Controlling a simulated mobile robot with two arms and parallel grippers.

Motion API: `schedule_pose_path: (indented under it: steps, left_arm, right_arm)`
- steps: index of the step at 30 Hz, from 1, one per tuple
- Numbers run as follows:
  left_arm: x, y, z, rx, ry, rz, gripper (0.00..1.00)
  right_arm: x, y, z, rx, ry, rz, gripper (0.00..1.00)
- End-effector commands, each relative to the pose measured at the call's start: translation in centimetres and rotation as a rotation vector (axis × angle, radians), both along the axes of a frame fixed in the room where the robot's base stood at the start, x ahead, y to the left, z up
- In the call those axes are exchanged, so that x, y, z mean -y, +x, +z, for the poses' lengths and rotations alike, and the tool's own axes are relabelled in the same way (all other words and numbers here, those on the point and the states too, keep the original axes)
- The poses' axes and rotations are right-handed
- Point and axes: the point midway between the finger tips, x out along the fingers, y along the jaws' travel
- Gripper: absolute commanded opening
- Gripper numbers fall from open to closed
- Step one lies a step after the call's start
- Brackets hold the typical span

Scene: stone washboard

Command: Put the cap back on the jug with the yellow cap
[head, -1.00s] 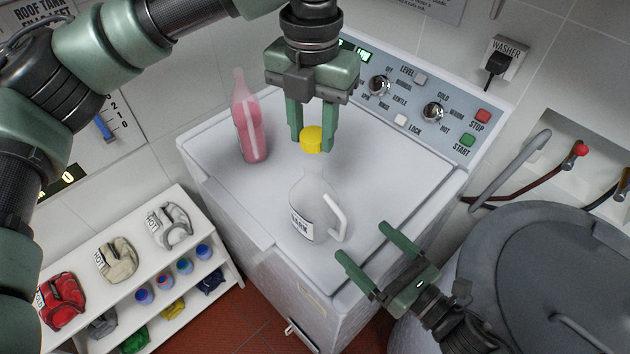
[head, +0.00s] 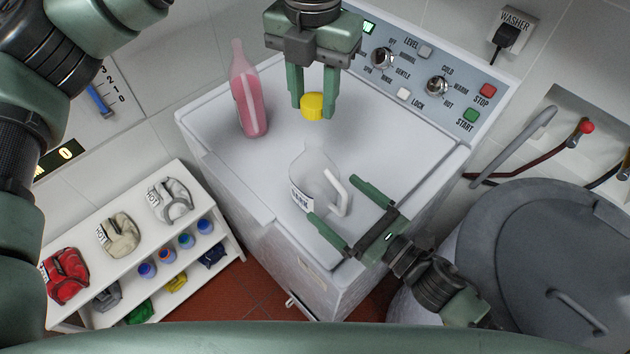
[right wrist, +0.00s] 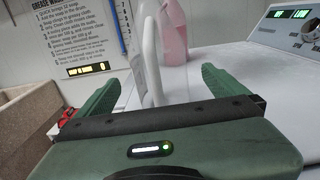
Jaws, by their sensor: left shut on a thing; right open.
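A white jug (head: 318,178) with a dark-lettered label and a handle on its right stands upright on the washer top, its mouth uncapped. My left gripper (head: 313,108) is shut on the yellow cap (head: 313,106) and holds it above the jug, apart from its neck. My right gripper (head: 340,215) is open, with one finger on either side of the jug's handle side. In the right wrist view, the jug's handle (right wrist: 152,62) rises between the open fingers. I cannot tell whether they touch the jug.
A pink bottle (head: 249,100) stands on the washer top (head: 225,165) behind and left of the jug. The control panel (head: 420,85) runs along the back. A white shelf (head: 140,255) with gloves is at left; a grey lidded drum (head: 550,250) is at right.

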Motion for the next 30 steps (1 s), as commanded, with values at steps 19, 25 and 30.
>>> schedule_pose_path:
  steps: [19, 25, 30]
  left_arm:
    - [0.0, 0.0, 0.0, 0.000, 0.000, 0.000, 0.00]
    - [0.0, 0.0, 0.0, 0.000, 0.000, 0.000, 0.00]
    - [0.0, 0.0, 0.0, 0.000, 0.000, 0.000, 0.00]
  right_arm:
    - [-4.3, 4.2, 0.0, -0.001, 0.001, 0.000, 1.00]
    - [-4.3, 4.2, 0.0, -0.001, 0.000, 0.000, 0.83]
    - [-4.3, 4.1, 0.0, -0.001, 0.000, 0.000, 0.36]
